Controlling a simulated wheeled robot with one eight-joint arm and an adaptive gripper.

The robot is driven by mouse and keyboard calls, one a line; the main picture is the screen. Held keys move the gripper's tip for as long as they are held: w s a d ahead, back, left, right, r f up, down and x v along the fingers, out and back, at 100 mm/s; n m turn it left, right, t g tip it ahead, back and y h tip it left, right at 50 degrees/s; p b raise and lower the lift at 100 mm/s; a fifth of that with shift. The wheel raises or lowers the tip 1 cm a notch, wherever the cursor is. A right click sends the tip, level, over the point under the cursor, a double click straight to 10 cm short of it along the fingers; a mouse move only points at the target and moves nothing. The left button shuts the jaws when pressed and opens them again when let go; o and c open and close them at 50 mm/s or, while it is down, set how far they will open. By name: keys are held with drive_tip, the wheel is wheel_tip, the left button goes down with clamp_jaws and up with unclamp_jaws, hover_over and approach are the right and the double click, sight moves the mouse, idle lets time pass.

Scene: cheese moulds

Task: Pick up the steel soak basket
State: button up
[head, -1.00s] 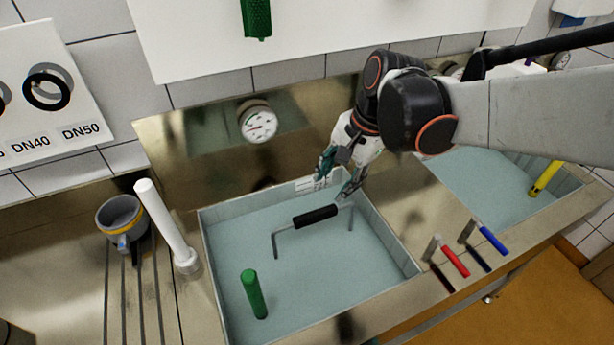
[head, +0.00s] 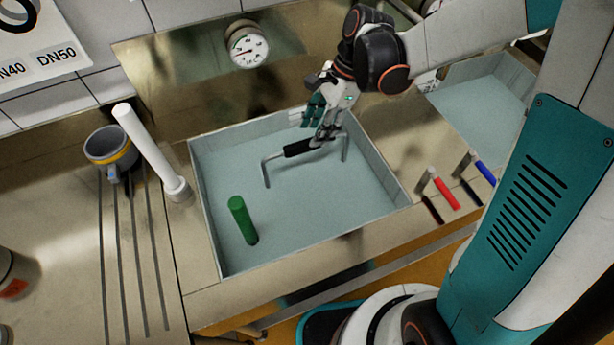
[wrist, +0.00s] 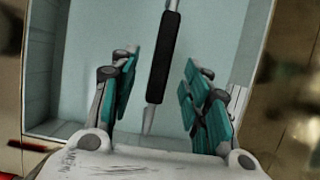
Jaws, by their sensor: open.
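The steel soak basket shows as a steel handle with a black grip (head: 299,148) standing up out of the left basin; the rest of it is hidden under the cloudy water. My gripper (head: 318,122) is open just above and behind the right end of the grip. In the wrist view the black grip (wrist: 164,58) runs lengthwise between the two open teal fingers of my gripper (wrist: 160,90), with a gap on each side. I cannot tell how far the fingertips are above it.
A green handle (head: 242,220) stands in the same basin (head: 196,215). A white upright tube (head: 150,150) and a grey cup (head: 110,148) stand on the left drainboard. Red (head: 445,194) and blue (head: 483,168) levers are on the right counter. A second basin (head: 490,105) lies beyond.

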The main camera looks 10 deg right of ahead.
sight(307, 144)
drive_tip(key=shift+b+x, duration=1.2)
drive_tip(key=shift+x, duration=2)
drive_tip(key=shift+w+a, duration=0.1)
drive_tip(key=shift+w, duration=0.05)
drive_tip(key=shift+f, duration=0.2)
clamp_jaws()
